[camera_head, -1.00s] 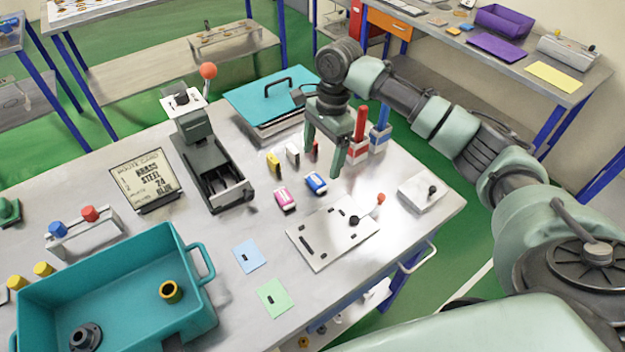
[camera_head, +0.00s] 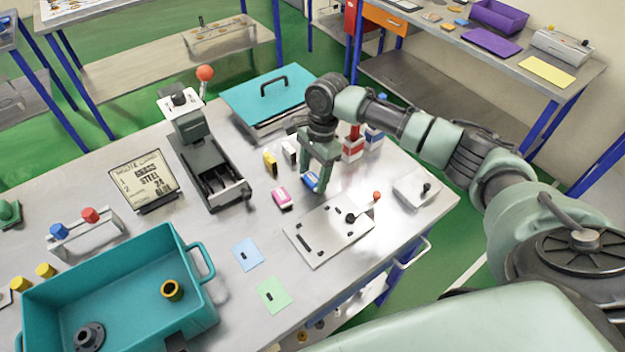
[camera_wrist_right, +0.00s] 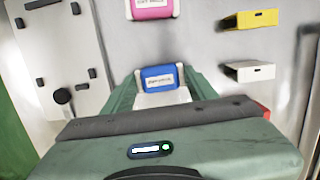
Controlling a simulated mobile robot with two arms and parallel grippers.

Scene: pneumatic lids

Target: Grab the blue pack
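The blue pack (camera_head: 311,182) lies on the grey bench, partly hidden by my right gripper in the head view. My right gripper (camera_head: 313,188) points down over it, with one finger on each side. In the right wrist view the blue pack (camera_wrist_right: 160,78), with a white label, lies between the fingertips of the open gripper (camera_wrist_right: 162,80). Whether a finger touches it cannot be told. The pack appears to rest on the bench. My left gripper is not in view.
A pink pack (camera_head: 282,198) lies close by, left of the blue one. Yellow (camera_head: 270,162) and white (camera_head: 289,152) packs stand behind. A metal plate with a red-knobbed lever (camera_head: 330,230) lies in front. A teal crate (camera_head: 200,262) stands at the left front.

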